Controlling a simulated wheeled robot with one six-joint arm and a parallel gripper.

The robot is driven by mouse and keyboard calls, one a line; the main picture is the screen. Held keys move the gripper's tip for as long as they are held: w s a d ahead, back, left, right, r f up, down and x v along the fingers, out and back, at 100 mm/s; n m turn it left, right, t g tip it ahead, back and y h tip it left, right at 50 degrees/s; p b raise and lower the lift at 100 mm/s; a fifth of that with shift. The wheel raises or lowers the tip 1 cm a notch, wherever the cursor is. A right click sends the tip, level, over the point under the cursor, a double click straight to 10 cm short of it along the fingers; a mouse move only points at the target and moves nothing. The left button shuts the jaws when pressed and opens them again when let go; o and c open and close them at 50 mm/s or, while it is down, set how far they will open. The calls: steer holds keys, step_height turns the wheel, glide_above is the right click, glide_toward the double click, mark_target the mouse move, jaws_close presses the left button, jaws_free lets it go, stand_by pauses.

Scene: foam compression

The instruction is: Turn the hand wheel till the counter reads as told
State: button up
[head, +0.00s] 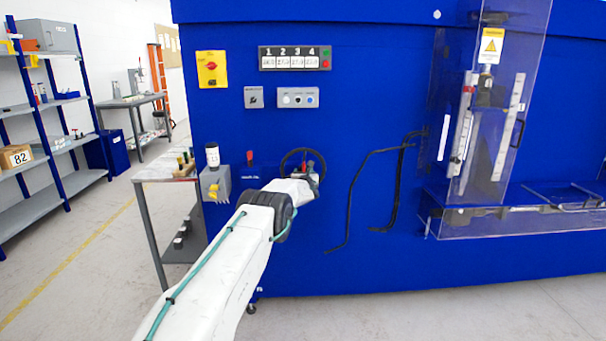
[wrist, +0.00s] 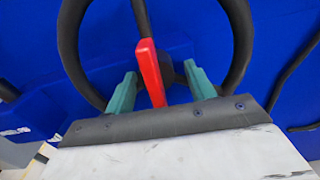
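The hand wheel (head: 302,149) is a black ring on the front of the blue machine. In the wrist view its dark rim (wrist: 243,40) curves around a red grip (wrist: 149,68) at its centre. My gripper (wrist: 161,88) is at the wheel, with two green fingers spread either side of the red grip. A gap shows between each finger and the grip. In the head view my gripper (head: 310,178) is partly hidden by my wrist. A panel numbered 1 to 4 (head: 294,58) has small white displays; their digits are too small to read.
Above the wheel are a red and yellow switch (head: 211,70) and a button panel (head: 298,97). A grey box (head: 215,185) with yellow parts is left of the wheel. Black cables (head: 352,195) hang to the right. A clear guard (head: 500,110) covers the machine's right part.

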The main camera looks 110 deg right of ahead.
steer(key=shift+w+r, duration=0.15)
steer(key=shift+w, duration=0.05)
steer(key=v, duration=0.7)
steer(key=shift+a, duration=0.35)
steer(key=shift+w, duration=0.1)
stand_by(0.5)
